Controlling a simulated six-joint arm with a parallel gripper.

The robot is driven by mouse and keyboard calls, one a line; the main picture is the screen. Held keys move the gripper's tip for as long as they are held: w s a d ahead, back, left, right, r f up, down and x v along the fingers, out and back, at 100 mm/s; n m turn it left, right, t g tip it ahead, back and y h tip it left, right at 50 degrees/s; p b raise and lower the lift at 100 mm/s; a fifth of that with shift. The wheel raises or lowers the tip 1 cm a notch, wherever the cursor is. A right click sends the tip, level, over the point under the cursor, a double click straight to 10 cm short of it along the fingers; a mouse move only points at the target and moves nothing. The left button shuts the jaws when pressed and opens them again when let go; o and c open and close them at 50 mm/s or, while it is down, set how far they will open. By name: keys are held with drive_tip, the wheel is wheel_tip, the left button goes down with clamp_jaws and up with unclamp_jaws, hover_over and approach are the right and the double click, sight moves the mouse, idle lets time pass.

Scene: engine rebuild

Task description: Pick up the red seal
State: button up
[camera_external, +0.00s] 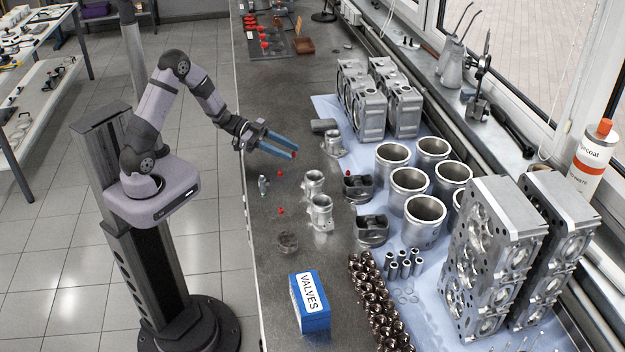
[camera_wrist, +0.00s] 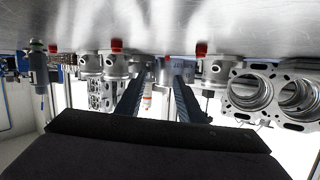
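Several small red pieces that look like seals are in view. In the external view one red seal (camera_external: 280,172) lies on the metal bench just below my gripper (camera_external: 296,148), and another (camera_external: 281,211) lies nearer the front. A bit of red (camera_external: 294,156) shows right at the lower fingertip; I cannot tell whether they touch. One more red piece (camera_external: 347,172) sits by a dark piston. In the inverted wrist view, red pieces show to the left (camera_wrist: 117,46) and right (camera_wrist: 201,48) of my blue fingers (camera_wrist: 158,88). The fingers are apart, with nothing held between them.
A small metal fitting (camera_external: 263,185) stands left of the silver parts (camera_external: 314,183). Dark pistons (camera_external: 371,230), cylinder liners (camera_external: 424,220) and engine blocks (camera_external: 365,100) stand to the right. A blue VALVES box (camera_external: 310,303) is at the front. The bench's left strip is mostly clear.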

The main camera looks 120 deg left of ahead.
sight(274, 172)
drive_tip(key=s+d+f+h, duration=0.1)
drive_tip(key=s, duration=0.1)
drive_tip(key=s+d+f+t+h, duration=0.1)
drive_tip(key=s+d, duration=0.1)
drive_tip(key=s, duration=0.1)
drive_tip(key=s+d+m+b, duration=0.1)
drive_tip(key=s+d, duration=0.1)
drive_tip(key=shift+s+d+f+t+h, duration=0.1)
drive_tip(key=shift+s+f+t+h, duration=0.2)
drive_tip(key=shift+f+t+h, duration=0.1)
drive_tip(key=shift+s+d, duration=0.35)
drive_tip(key=shift+d, duration=0.05)
drive_tip(key=shift+w+f+p, duration=0.2)
drive_tip(key=shift+w+p, duration=0.2)
drive_tip(key=shift+w, duration=0.8)
drive_tip(key=shift+w+f+p, duration=0.25)
drive_tip(key=shift+w+p, duration=0.1)
drive_tip(key=shift+w, duration=0.9)
drive_tip(key=shift+w+f+p, duration=0.2)
drive_tip(key=shift+w+p, duration=0.2)
drive_tip(key=shift+w, duration=0.8)
clamp_jaws()
